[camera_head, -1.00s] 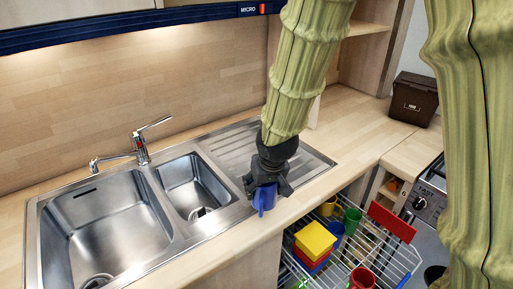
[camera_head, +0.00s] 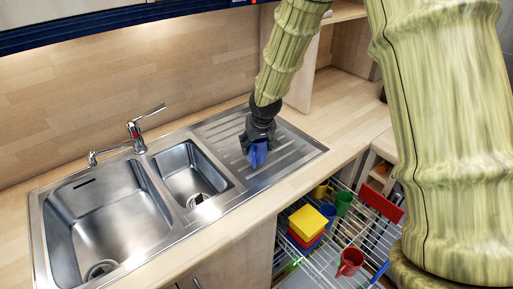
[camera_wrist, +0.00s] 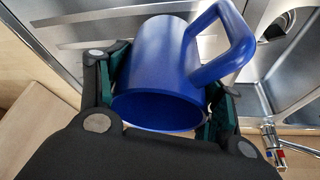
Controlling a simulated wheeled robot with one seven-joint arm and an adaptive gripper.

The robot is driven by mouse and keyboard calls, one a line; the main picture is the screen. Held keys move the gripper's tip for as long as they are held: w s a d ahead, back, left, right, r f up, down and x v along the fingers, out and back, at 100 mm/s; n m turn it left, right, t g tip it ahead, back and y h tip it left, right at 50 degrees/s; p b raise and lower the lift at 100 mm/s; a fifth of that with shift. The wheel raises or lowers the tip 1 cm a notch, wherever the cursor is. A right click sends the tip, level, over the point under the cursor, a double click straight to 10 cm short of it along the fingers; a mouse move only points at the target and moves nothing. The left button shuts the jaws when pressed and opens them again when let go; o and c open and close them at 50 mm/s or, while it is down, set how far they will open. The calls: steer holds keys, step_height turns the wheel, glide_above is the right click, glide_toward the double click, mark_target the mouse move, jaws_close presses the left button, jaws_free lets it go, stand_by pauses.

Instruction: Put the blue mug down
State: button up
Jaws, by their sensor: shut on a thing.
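The blue mug (camera_head: 258,154) is at the end of my arm, over the ribbed drainboard of the steel sink (camera_head: 300,150). In the wrist view the mug (camera_wrist: 160,70) fills the middle, with its handle toward the upper right. My gripper (camera_head: 258,146) is shut on the mug; in the wrist view its dark fingers (camera_wrist: 165,88) lie on both sides of it. I cannot tell whether the mug's lower end touches the drainboard.
Below the counter's front edge, an open wire rack (camera_head: 340,240) holds a yellow box (camera_head: 307,223), a red mug (camera_head: 350,262), a green mug (camera_head: 343,200) and other items. The tap (camera_head: 136,133) and two basins lie to the left. The drainboard around the mug is clear.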

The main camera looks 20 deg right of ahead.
steer(key=shift+w+r, duration=0.1)
steer(key=shift+w, duration=0.2)
steer(key=shift+f+p, duration=0.3)
steer(key=shift+p, duration=0.05)
steer(key=shift+w+f+p, duration=0.1)
steer(key=shift+f+p, duration=0.35)
steer(key=shift+f, duration=1.1)
steer(key=shift+d, duration=0.1)
steer(key=o, duration=1.4)
steer(key=shift+f, duration=0.1)
steer(key=shift+r, duration=0.2)
steer(key=shift+b+v, duration=1.15)
steer(key=shift+v, duration=4.75)
